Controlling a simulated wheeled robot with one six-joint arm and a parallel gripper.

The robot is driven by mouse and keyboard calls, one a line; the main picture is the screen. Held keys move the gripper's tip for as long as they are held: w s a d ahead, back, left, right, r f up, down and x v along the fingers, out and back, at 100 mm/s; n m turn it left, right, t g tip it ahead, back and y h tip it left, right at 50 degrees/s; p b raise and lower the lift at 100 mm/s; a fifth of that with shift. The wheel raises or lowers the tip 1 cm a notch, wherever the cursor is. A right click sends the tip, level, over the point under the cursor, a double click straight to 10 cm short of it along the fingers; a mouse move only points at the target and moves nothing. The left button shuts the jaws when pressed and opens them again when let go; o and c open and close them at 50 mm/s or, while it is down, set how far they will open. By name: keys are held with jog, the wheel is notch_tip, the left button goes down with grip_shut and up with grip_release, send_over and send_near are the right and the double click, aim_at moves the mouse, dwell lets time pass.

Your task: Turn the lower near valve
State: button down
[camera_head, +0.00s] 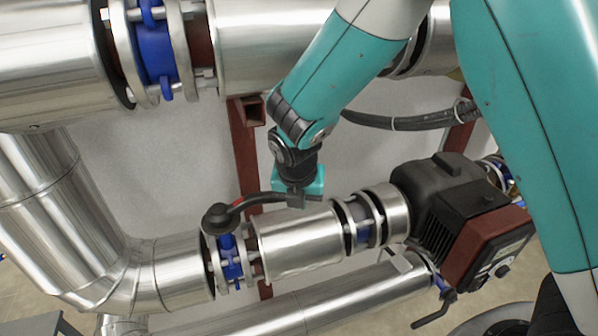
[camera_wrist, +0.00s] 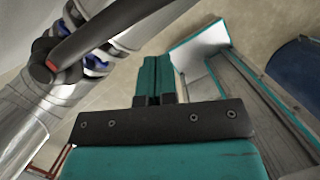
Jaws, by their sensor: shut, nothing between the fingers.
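A blue valve (camera_head: 231,258) sits between flanges on the lower pipe, left of centre in the head view. Its black lever handle (camera_head: 250,200) runs from a round hub to the right, with a red mark near the hub. My gripper (camera_head: 300,200) is at the lever's free end, arm reaching down from above. In the wrist view my gripper (camera_wrist: 154,60) shows its teal fingers together with nothing between them. The lever (camera_wrist: 120,28) crosses the upper left there, beside the fingers. I cannot tell whether gripper and lever touch.
A large pipe (camera_head: 50,60) with another blue valve (camera_head: 155,50) runs above. A black and red motor unit (camera_head: 465,220) stands right, with a black crank-like handle (camera_head: 435,312) below it. A black cable (camera_head: 400,122) hangs behind my arm. Grey wall shows between the pipes.

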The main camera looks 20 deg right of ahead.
jog(key=d+b+v, duration=0.1)
jog(key=b+v, duration=0.2)
jog(key=v, duration=0.6)
jog(key=s+d+f+m+t+y+b, duration=0.25)
jog(key=m+y+b, duration=0.25)
jog(key=m+b, duration=1.6)
jog(key=w+a+f+n+b, duration=0.2)
jog(key=w+f+n+b, duration=0.1)
jog(key=w+f+n, duration=0.2)
jog(key=shift+w+f+b, duration=0.3)
jog(key=shift+w+f, duration=1)
jog(key=shift+f, duration=0.05)
jog(key=shift+a, duration=0.15)
